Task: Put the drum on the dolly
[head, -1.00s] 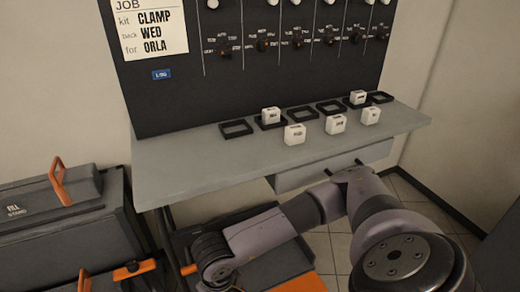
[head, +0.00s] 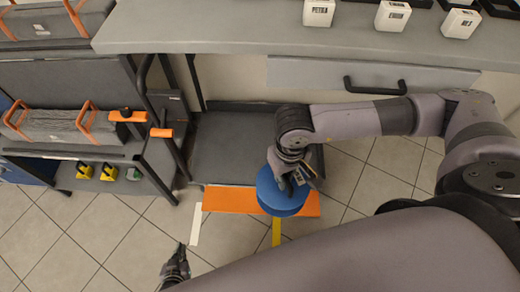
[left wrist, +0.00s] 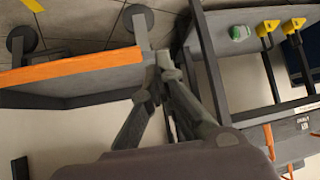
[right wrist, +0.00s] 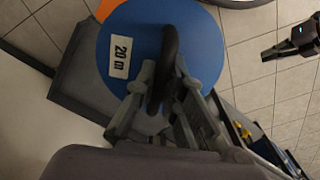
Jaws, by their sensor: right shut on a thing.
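The drum (head: 268,190) is a round blue reel with a dark handle; its label reads "20 m" in the right wrist view (right wrist: 118,58). My right gripper (head: 290,172) is shut on the drum's handle (right wrist: 168,55). The dolly (head: 222,150) is a low dark grey platform with an orange front edge, partly under the bench. In the head view the drum overlaps that edge; its height above it is unclear. The dolly's orange edge (left wrist: 70,70) also shows in the left wrist view. My left gripper (head: 176,268) is empty, its fingertips together, left of the drum.
A grey bench (head: 240,30) with a drawer handle (head: 375,86) overhangs the dolly's back. White and yellow strips mark the tiled floor (head: 120,245), which is open in front.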

